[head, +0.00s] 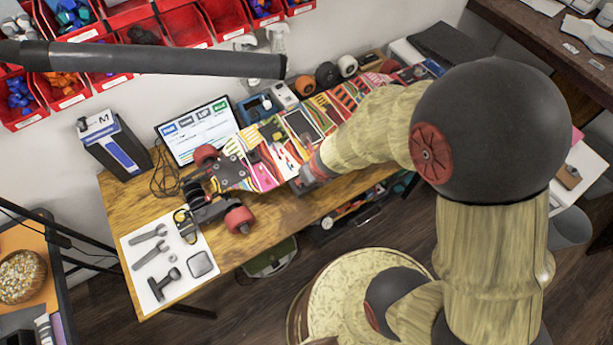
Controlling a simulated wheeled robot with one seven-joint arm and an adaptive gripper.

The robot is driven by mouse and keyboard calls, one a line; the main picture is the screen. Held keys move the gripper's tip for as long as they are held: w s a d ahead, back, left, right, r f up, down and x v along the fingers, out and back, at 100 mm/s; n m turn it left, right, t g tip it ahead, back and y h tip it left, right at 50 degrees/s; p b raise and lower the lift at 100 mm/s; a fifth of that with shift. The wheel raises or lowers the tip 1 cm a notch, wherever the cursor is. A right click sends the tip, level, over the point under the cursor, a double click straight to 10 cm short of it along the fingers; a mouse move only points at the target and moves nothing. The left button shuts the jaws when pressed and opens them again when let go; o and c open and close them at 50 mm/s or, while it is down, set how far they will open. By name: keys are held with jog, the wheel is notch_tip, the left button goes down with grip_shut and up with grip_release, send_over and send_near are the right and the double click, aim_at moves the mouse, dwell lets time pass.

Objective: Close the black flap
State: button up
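A skateboard (262,166) with a bright striped pattern lies on the wooden workbench, with red wheels (240,219) at its near left end. A dark rectangular panel with a pale border (302,126) is on the board's middle; it may be the black flap or its compartment, and I cannot tell whether it stands open. My gripper (303,184) is at the board's near edge, below and close to this panel. My arm comes in from the right and covers part of the board. The fingertips are small and dark, so their opening and any contact are unclear.
A white sheet with wrenches and other tools (165,262) lies at the bench's left front. A tablet (197,130) and a black box (112,143) stand behind. Several spare wheels (327,74) line the back. Red bins (60,88) hang on the wall. A round stool (345,290) stands in front.

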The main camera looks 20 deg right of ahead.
jog(key=shift+r, duration=0.1)
jog(key=v, duration=1.1)
jog(key=shift+r, duration=0.4)
dwell(0.4)
jog(key=shift+s, duration=0.1)
dwell(0.5)
